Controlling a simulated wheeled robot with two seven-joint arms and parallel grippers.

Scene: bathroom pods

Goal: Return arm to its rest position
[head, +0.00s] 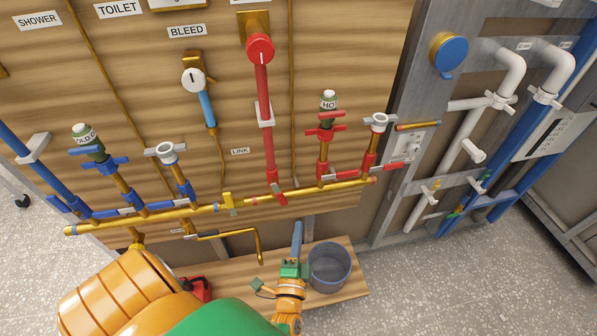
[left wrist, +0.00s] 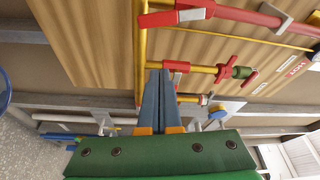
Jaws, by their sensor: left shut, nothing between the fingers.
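My left arm (head: 130,295), orange and green, comes in from the bottom left of the head view. Its gripper (head: 298,228) points up the picture, in front of the lower edge of the plywood pipe panel. In the left wrist view the two blue-grey fingers (left wrist: 159,73) lie together, shut with nothing between them. In that view they overlap the panel and pipes; I cannot tell how far away these are. My right gripper is not in view.
A grey bucket (head: 330,283) stands on a wooden board (head: 352,268) just right of my left gripper. A brass pipe (head: 245,200) with blue and red valves crosses the panel (head: 340,60) above. White pipes (head: 507,75) stand at right. Speckled floor (head: 500,270) is clear at lower right.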

